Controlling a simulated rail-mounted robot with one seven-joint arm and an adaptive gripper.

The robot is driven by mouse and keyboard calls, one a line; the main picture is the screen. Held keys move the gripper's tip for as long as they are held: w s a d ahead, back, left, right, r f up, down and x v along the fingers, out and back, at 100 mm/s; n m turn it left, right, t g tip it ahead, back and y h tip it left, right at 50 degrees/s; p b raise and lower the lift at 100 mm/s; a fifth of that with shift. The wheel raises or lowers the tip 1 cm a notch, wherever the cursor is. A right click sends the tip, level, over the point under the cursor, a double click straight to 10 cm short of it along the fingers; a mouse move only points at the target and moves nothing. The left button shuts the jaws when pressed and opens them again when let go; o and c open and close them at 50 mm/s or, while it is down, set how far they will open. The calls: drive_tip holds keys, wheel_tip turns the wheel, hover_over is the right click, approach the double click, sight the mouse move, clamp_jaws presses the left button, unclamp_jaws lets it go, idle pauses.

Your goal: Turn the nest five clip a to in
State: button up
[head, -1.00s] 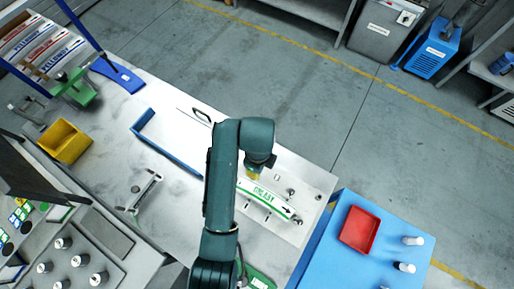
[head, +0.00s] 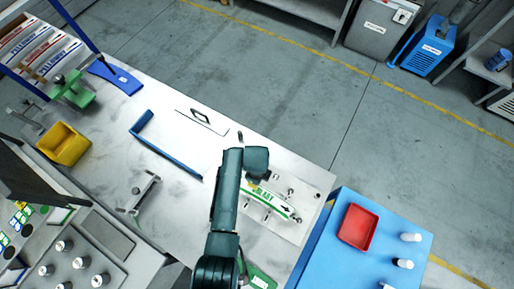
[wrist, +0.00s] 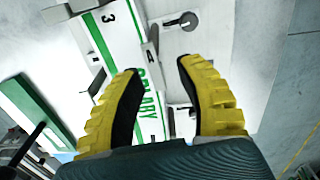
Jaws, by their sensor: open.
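A white label strip (wrist: 122,45) with green edges and green lettering lies in the nest plate (wrist: 205,50); the strip also shows in the head view (head: 268,197). A grey bar-like clip (wrist: 151,48) stands at the strip's right edge, just beyond my fingertips. A lever with a dark round end (wrist: 181,23) lies farther off on the plate. Another grey clip (wrist: 97,82) is left of the strip. I cannot read which clip belongs to nest five. My gripper (wrist: 157,69), with yellow fingers and black pads, is open above the strip's right side. My arm partly hides the plate in the head view.
A blue angled bar (head: 165,152) and a small metal fixture (head: 140,193) lie left of my arm. A blue table with a red tray (head: 358,227) and white cylinders stands at the right. A yellow bin (head: 63,145) is at the left.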

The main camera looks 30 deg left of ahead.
clamp_jaws()
idle(0.4)
drive_tip(key=shift+w+a+f+n+b, duration=0.15)
drive_tip(key=shift+w+a+n, duration=0.3)
drive_tip(key=shift+n, duration=2.5)
drive_tip(key=shift+w+a+r+n+b, duration=0.1)
drive_tip(key=shift+w+a+n+b, duration=0.2)
drive_tip(key=shift+n, duration=2.7)
drive_tip(key=shift+w+a+f+n+b, duration=0.1)
drive_tip(key=shift+w+a+n, duration=0.4)
drive_tip(key=shift+n, duration=2.45)
drive_tip(key=shift+s, duration=0.1)
